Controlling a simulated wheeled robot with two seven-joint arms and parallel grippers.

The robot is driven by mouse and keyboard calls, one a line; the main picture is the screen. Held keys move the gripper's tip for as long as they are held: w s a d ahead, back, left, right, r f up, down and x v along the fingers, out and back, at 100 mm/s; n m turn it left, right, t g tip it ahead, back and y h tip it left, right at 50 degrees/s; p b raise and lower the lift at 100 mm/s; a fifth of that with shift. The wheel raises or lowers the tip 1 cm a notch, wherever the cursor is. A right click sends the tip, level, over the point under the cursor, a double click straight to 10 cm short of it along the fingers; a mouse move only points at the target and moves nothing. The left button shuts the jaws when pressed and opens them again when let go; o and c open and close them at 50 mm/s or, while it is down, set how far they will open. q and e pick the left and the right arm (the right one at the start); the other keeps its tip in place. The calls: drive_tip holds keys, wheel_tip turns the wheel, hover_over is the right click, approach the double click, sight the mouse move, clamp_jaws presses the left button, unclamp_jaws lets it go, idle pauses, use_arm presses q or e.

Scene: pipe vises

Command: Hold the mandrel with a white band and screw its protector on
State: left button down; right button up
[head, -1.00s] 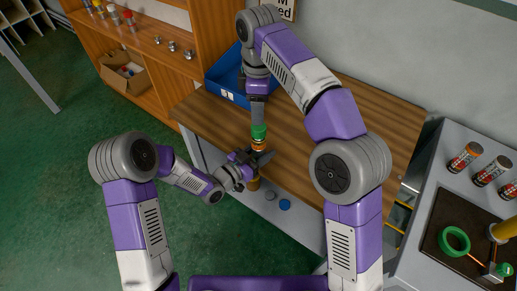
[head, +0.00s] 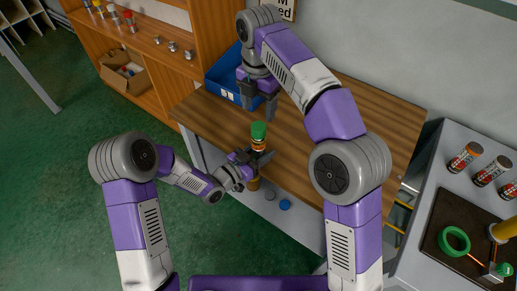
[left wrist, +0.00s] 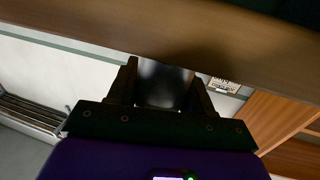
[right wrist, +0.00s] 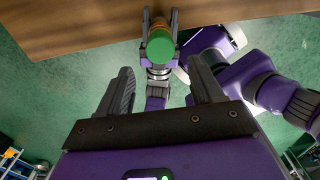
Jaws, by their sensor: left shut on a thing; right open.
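A mandrel (head: 258,145) stands roughly upright in my left gripper (head: 254,160) at the table's front edge. A green protector (head: 258,130) is on its top, with an orange part just below. In the right wrist view the green protector (right wrist: 160,47) shows from above, between the left gripper's fingers. In the left wrist view a dark grey body (left wrist: 162,84) sits between the fingers. My right gripper (head: 258,112) is open and empty, above and behind the protector, apart from it. I cannot make out a white band on the held mandrel.
A blue bin (head: 222,78) stands on the wooden table (head: 355,135) behind my right gripper. At right, a grey bench carries several banded cylinders (head: 465,157) and a green ring (head: 453,241). A blue disc (head: 285,204) lies below the table's front edge. The table's right part is clear.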

sight(258, 126)
drive_tip(key=shift+f, duration=0.15)
drive_tip(key=shift+f, duration=3.85)
